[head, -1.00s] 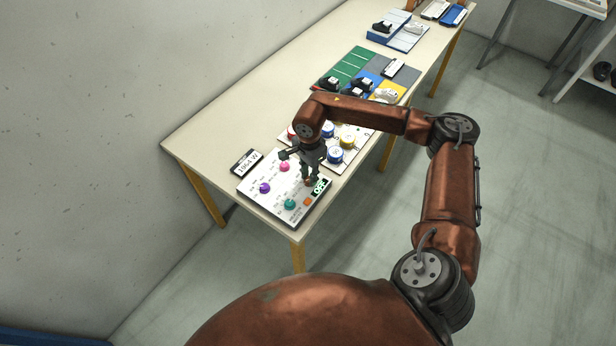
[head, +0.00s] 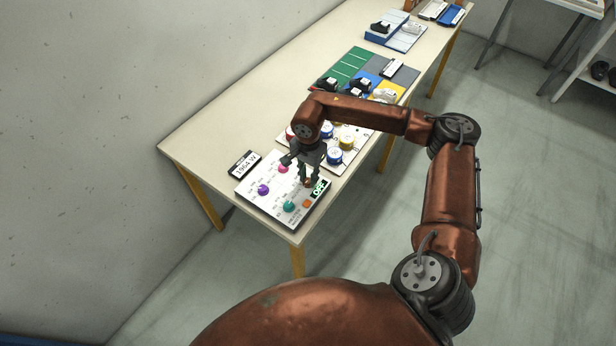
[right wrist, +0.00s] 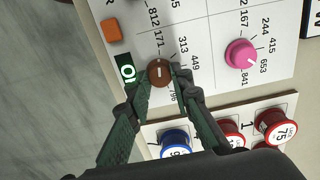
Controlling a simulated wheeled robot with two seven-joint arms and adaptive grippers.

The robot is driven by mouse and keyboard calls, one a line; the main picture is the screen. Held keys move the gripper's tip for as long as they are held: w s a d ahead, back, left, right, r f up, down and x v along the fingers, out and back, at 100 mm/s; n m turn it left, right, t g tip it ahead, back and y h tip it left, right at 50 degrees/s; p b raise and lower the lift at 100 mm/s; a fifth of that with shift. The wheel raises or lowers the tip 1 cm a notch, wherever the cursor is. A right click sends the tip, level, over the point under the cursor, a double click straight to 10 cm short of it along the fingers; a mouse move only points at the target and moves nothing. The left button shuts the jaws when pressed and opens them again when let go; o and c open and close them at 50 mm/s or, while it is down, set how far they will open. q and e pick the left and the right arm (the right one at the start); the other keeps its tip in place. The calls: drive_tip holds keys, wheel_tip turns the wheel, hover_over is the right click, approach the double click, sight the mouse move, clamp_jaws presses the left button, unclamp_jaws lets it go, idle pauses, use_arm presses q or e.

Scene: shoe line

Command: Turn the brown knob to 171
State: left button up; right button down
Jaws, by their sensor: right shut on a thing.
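The brown knob (right wrist: 159,71) sits on a white control panel (head: 246,183), with printed numbers around it, among them 812, 171, 313 and 449. My right gripper (right wrist: 160,76) has one finger on each side of the knob and is shut on it. In the head view the right gripper (head: 308,179) points down at the panel, and its fingers partly cover the brown knob. A small light mark shows on the knob's top, but I cannot tell which number it points to. My left gripper is not in view.
The panel also bears a pink knob (right wrist: 240,54), a purple knob (head: 263,189), a teal knob (head: 288,206), an orange button (right wrist: 111,29) and a green-lit display (right wrist: 127,69). A card (head: 243,164) lies beside the panel. Red, blue and yellow spools stand close behind the gripper.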

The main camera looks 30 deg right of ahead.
sight(308, 181)
drive_tip(key=c, duration=1.7)
unclamp_jaws()
wheel_tip(308, 181, up, 12)
drive_tip(key=shift+a, duration=0.1)
